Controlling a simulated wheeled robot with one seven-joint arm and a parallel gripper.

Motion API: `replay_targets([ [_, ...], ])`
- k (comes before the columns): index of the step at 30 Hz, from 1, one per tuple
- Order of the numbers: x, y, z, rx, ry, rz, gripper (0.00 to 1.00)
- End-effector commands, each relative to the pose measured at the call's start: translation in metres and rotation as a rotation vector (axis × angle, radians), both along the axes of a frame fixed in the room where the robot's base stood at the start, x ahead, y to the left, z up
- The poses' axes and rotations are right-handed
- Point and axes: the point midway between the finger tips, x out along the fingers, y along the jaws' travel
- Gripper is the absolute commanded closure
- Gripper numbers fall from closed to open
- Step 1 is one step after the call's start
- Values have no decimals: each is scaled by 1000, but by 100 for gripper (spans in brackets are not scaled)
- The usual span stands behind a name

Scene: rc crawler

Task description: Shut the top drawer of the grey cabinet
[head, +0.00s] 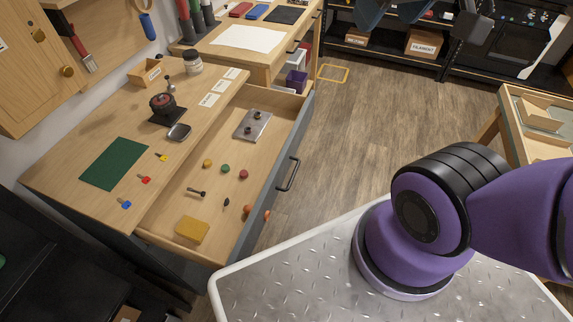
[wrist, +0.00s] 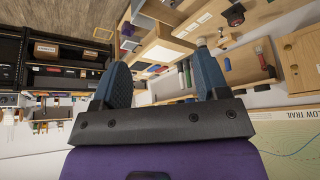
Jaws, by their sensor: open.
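The grey cabinet (head: 180,262) has a wooden top and stands at the left in the head view. Its top drawer (head: 221,217) is pulled well out to the right, with its inside in plain view. The dark bar handle (head: 289,175) is on the drawer's grey front (head: 271,190). In the drawer lie a metal plate (head: 252,125), a yellow block (head: 192,230) and several small coloured pieces. My gripper (wrist: 162,60) shows in the wrist view with its two blue-grey fingers wide apart and nothing between them. It is away from the drawer, touching neither handle nor front.
The cabinet top holds a green mat (head: 114,164), a dark red-and-black device (head: 163,105), a jar (head: 193,62) and small coloured clips. A workbench (head: 235,58) stands behind. Wooden floor (head: 345,135) is clear right of the drawer. A wooden table (head: 520,115) stands at the right.

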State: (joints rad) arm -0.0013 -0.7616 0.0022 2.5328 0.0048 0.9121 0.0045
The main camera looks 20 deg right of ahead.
Motion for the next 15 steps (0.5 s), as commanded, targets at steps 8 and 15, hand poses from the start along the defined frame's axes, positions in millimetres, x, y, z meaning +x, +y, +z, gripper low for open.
replay_targets([
  [8,25,1,-12,76,123,-59,96],
  [15,58,0,-32,196,281,-143,100],
])
